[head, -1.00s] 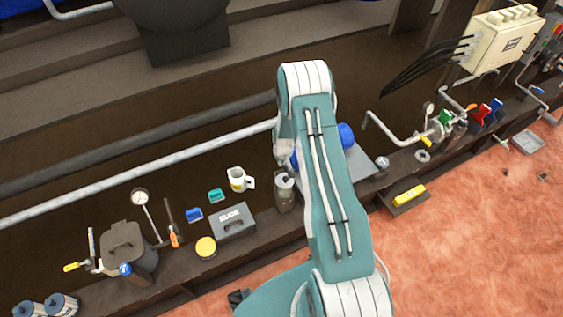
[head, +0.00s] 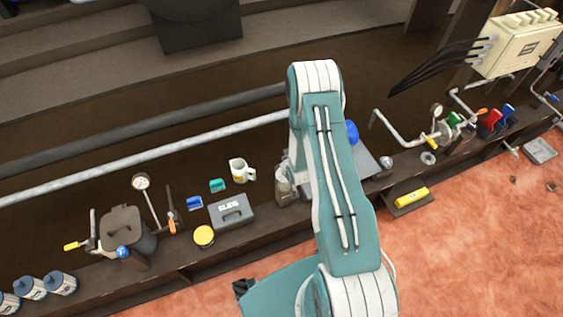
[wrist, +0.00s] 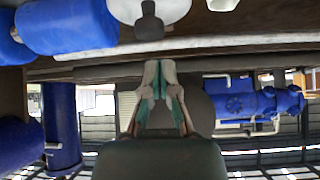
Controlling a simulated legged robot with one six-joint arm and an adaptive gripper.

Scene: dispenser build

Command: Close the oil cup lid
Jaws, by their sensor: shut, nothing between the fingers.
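A small greyish cup-like vessel (head: 283,186), likely the oil cup, stands on the dark bench just left of my arm in the head view. My arm covers its right side, and its lid state cannot be told. In the wrist view a pale round piece with a dark knob (wrist: 149,22) shows at the top edge, cut off by the frame; I cannot tell if it is the lid. My gripper (wrist: 160,78) is shut and empty, with its fingertips below and apart from that knob in the picture. The gripper's fingers are hidden in the head view.
Left of the vessel are a white jug (head: 239,171), a grey case (head: 231,211), a yellow tin (head: 204,236) and a dark lidded pot (head: 121,229). A blue cylinder (head: 352,133) is right of my arm. A long pale pipe (head: 150,156) runs behind the bench.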

